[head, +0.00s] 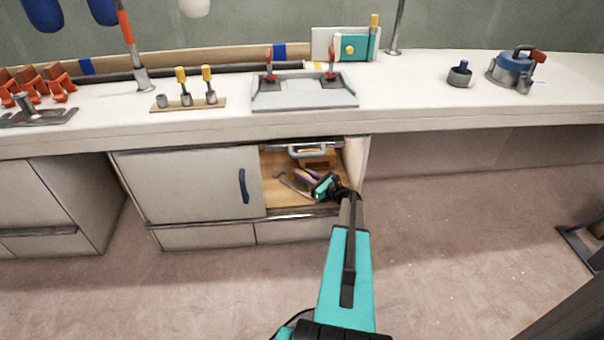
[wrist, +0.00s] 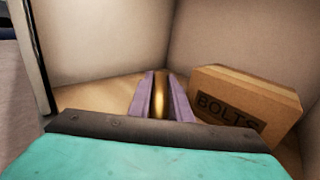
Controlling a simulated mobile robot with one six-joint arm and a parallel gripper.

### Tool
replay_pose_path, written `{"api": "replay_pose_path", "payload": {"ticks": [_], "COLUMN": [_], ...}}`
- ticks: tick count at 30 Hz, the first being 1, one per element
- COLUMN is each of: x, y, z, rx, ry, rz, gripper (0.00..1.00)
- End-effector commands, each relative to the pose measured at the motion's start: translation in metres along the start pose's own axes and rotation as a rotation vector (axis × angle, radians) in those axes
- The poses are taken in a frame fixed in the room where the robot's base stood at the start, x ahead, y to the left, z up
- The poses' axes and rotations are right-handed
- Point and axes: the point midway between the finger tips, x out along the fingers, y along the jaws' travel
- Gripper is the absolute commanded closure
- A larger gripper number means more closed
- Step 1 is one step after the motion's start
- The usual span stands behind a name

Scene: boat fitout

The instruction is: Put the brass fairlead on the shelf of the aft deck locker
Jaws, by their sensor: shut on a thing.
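The aft deck locker appears to be the open compartment under the counter, with a wooden shelf (head: 277,197) in the head view. My gripper (head: 303,173) reaches into it from the front right. In the wrist view my gripper (wrist: 161,92) has its two purple fingers shut on the brass fairlead (wrist: 161,98), a narrow gold piece between them. The fingers hide most of the fairlead. It is inside the locker, over the wooden surface; I cannot tell whether it touches it. In the head view the fairlead cannot be made out.
A cardboard box (wrist: 245,98) marked BOLTS stands close to the right of my fingers. A cabinet door (head: 190,185) with a blue handle is to the left of the opening. The white counter (head: 420,100) overhangs above.

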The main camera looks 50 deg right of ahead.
Motion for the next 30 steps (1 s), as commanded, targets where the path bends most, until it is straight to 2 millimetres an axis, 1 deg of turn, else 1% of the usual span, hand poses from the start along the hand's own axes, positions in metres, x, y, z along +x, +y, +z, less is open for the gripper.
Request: {"api": "replay_pose_path", "payload": {"ticks": [7, 8, 9, 11, 12, 23, 26, 30], "x": [0.001, 0.001, 0.001, 0.001, 0.001, -0.001, -0.006, -0.019], "y": [0.0, 0.0, 0.0, 0.0, 0.0, 0.001, 0.001, 0.001], "z": [-0.002, -0.002, -0.001, -0.001, -0.002, -0.004, -0.003, -0.002], "rx": [0.0, 0.0, 0.0, 0.0, 0.0, 0.0, 0.0, 0.0], "ry": [-0.003, -0.003, -0.003, -0.003, -0.002, 0.001, 0.001, 0.001], "rz": [0.001, 0.001, 0.001, 0.001, 0.001, 0.001, 0.001, -0.001], "gripper": [1.0, 0.8, 0.74, 0.64, 0.6, 0.6, 0.6, 0.6]}}
